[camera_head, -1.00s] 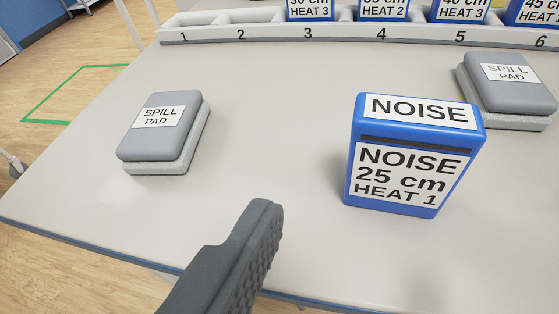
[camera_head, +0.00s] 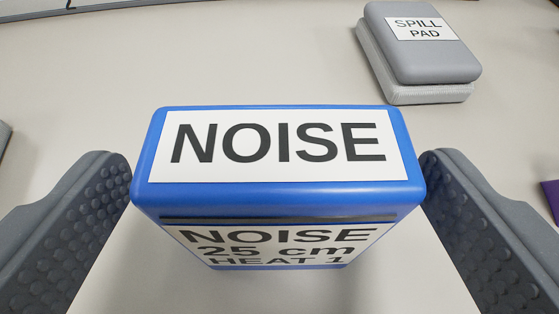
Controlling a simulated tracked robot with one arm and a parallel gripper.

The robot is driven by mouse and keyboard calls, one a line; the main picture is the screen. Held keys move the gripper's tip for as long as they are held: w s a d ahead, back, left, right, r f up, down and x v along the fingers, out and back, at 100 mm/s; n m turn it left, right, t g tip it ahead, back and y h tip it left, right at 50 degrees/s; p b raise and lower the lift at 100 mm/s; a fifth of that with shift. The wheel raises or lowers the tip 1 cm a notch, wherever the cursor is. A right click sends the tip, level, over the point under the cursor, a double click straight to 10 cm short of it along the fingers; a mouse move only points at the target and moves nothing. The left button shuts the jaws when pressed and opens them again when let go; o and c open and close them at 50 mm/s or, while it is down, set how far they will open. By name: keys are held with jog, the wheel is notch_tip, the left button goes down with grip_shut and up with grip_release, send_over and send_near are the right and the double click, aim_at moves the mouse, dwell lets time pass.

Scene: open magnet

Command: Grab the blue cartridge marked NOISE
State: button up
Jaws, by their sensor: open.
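The blue cartridge (camera_head: 280,205) stands upright on the table in the middle of the view. Its white top label reads NOISE, and its front label reads NOISE, 25 cm, HEAT 1. My gripper (camera_head: 278,180) is open, with one dark grey padded finger on each side of the cartridge. The left fingertip is close to the cartridge's left side and the right fingertip is close to its right side. I cannot tell whether either finger touches it. The cartridge's lower part is foreshortened under its top.
A grey spill pad (camera_head: 418,52) lies on the pale table (camera_head: 230,60) at the upper right, behind the cartridge. Part of another grey object shows at the left edge. A purple object (camera_head: 551,200) shows at the right edge.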

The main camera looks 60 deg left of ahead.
aim_at(276, 231)
jog(key=x, duration=0.3)
jog(key=shift+w+a+f+b, duration=0.1)
jog(key=shift+f+b, duration=0.2)
jog(key=shift+b, duration=0.05)
jog(key=shift+w+a, duration=0.15)
jog(key=shift+a, duration=0.05)
jog(key=c, duration=1.1)
jog(key=shift+r, duration=0.1)
